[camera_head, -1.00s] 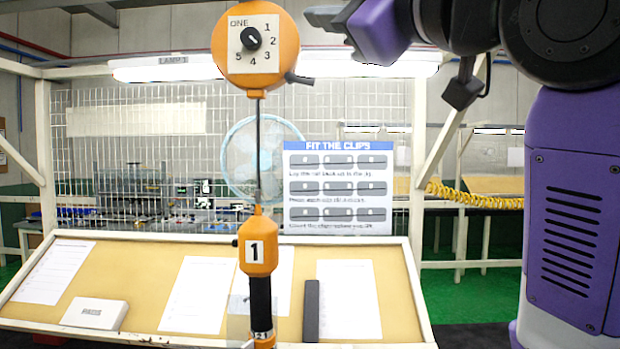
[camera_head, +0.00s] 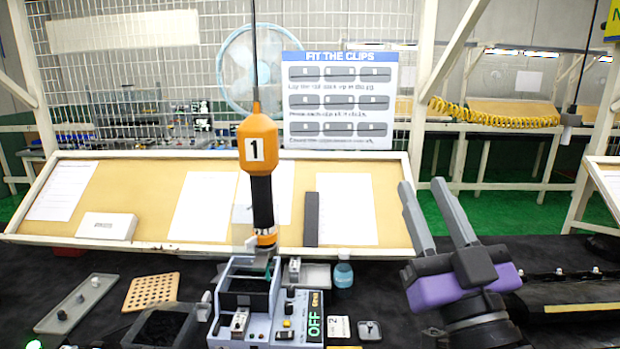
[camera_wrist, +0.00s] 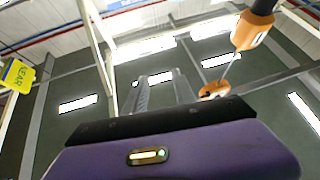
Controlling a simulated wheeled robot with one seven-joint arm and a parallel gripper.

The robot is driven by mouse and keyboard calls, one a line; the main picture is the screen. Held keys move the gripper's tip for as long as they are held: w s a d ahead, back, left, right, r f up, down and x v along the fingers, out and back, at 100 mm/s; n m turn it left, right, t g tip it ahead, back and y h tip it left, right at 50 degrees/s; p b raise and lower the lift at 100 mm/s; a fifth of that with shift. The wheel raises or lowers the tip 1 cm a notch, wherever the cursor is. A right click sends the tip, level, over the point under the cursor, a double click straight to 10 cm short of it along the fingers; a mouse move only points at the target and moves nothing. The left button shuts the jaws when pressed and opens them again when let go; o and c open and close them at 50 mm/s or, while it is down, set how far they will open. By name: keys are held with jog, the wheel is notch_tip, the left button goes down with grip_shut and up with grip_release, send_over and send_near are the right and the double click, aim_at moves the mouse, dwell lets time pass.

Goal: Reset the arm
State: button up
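My gripper (camera_head: 439,210) is at the right of the head view, above the dark bench, with its two grey fingers pointing up. The fingers stand apart with nothing between them. In the wrist view my gripper (camera_wrist: 163,92) also shows two separate fingers, with only the ceiling and lamps behind them. My arm comes up from the bottom right of the head view.
An orange hanging tool (camera_head: 257,150) marked 1 hangs over a grey fixture (camera_head: 262,325). Left of it are a perforated tan board (camera_head: 151,291) and a grey tray (camera_head: 75,303). A small bottle (camera_head: 343,273) stands right of the fixture. A sloped board (camera_head: 150,190) rises behind.

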jog(key=s+d+f+m+g+h+b, duration=0.1)
jog(key=s+d+f+m+h, duration=0.1)
jog(key=s+f, duration=0.7)
jog(key=s+d+f+m+g+h, duration=0.15)
jog(key=s+f, duration=0.35)
jog(key=f, duration=0.7)
jog(key=s+f+g, duration=0.3)
jog(key=s+f, duration=0.5)
jog(key=s, duration=0.4)
jog(key=s+d+f+g+b, duration=0.1)
jog(key=s+f+g, duration=0.3)
jog(key=s+f, duration=0.5)
jog(key=s+n, duration=0.1)
jog(key=s, duration=0.1)
jog(key=shift+s+d+b, duration=0.3)
jog(key=shift+s, duration=0.05)
jog(key=shift+f, duration=0.1)
